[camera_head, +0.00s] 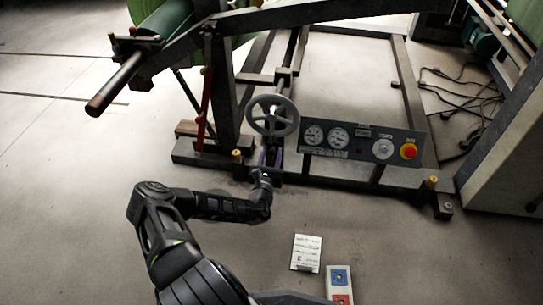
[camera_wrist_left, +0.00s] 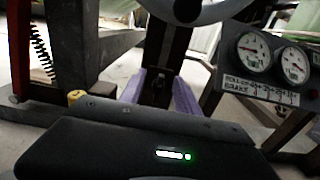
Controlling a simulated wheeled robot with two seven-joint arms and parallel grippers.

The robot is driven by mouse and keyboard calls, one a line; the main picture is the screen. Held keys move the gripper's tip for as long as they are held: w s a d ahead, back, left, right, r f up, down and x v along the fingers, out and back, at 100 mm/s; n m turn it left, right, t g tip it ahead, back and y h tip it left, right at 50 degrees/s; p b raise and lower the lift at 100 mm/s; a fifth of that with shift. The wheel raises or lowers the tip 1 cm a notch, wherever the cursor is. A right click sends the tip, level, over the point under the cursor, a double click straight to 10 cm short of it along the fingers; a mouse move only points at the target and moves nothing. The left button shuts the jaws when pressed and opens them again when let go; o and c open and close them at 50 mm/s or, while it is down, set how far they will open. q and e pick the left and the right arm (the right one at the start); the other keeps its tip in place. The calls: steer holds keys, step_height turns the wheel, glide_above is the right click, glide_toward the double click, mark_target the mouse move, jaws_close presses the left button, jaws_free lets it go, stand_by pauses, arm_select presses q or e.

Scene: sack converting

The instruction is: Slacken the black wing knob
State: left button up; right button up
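My left gripper (camera_head: 270,157) reaches in low under the grey handwheel (camera_head: 272,115), at the left end of the gauge panel. In the left wrist view its two lavender fingers (camera_wrist_left: 160,80) stand apart, pointing forward, with a dark upright post (camera_wrist_left: 176,45) of the machine showing between and beyond them. The gripper looks open. I cannot make out the black wing knob clearly; a dark shape low between the fingers blends with the post, and contact cannot be told. My right gripper is not in view.
A paper card (camera_head: 306,252) and a button box (camera_head: 340,284) show in front.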

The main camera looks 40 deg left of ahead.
arm_select(q)
steer(key=shift+c, duration=0.2)
jaws_close()
stand_by(0.6)
